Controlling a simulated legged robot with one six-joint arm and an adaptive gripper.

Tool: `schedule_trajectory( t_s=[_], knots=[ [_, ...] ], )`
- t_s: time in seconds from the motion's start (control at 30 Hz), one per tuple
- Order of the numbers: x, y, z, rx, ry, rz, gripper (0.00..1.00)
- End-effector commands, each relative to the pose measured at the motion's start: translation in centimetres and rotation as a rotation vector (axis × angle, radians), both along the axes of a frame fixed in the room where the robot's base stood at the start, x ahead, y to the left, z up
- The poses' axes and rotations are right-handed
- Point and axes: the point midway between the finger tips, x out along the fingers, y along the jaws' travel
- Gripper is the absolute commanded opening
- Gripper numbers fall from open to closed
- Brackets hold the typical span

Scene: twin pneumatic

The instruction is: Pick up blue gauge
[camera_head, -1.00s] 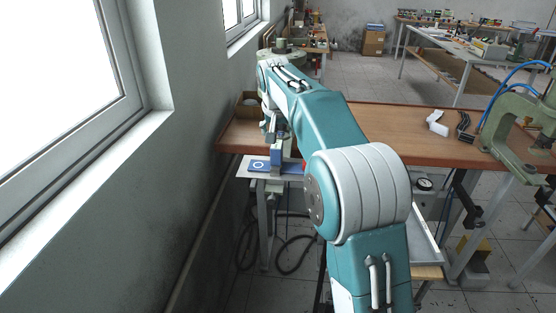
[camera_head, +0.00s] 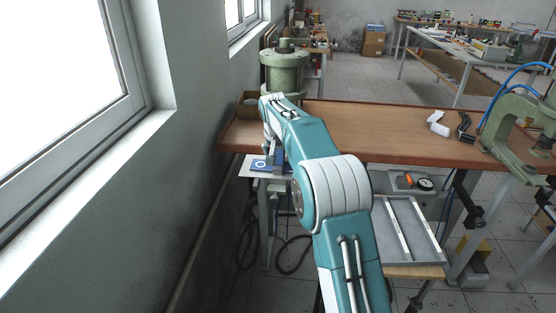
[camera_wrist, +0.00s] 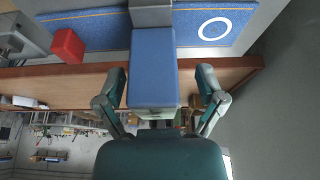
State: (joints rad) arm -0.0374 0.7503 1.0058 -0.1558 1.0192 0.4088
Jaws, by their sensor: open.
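The blue gauge (camera_wrist: 153,68), a blue block with a grey part at its far end, lies between the two fingers of my gripper (camera_wrist: 160,84) in the wrist view. The fingers stand open on either side, with visible gaps, so they do not grip it. A blue plate (camera_wrist: 190,27) with a white ring is behind the gauge. In the head view my gripper (camera_head: 269,146) is at the left end of the bench, above the plate (camera_head: 258,165); the gauge there is mostly hidden by my arm.
A red cube (camera_wrist: 68,46) is beside the gauge in the wrist view. The wooden bench (camera_head: 370,130) has a clear middle. A green cylindrical machine (camera_head: 284,73) stands behind my arm, a green press (camera_head: 500,125) at right. The wall is close on the left.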

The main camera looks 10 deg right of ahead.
Motion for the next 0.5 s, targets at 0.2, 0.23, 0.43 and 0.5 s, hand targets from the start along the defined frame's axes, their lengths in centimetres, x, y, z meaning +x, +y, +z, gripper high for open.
schedule_trajectory(
  t_s=[0.2,0.23,0.43,0.5],
  knots=[
    [0.39,-0.28,-0.96,0.001,-0.003,-0.001,0.89],
    [0.4,-0.27,-0.96,0.001,-0.003,-0.001,0.89],
    [0.38,-0.17,-0.98,0.0,-0.002,-0.001,0.26],
    [0.38,-0.16,-1.0,0.0,-0.002,-0.001,0.0]
  ],
)
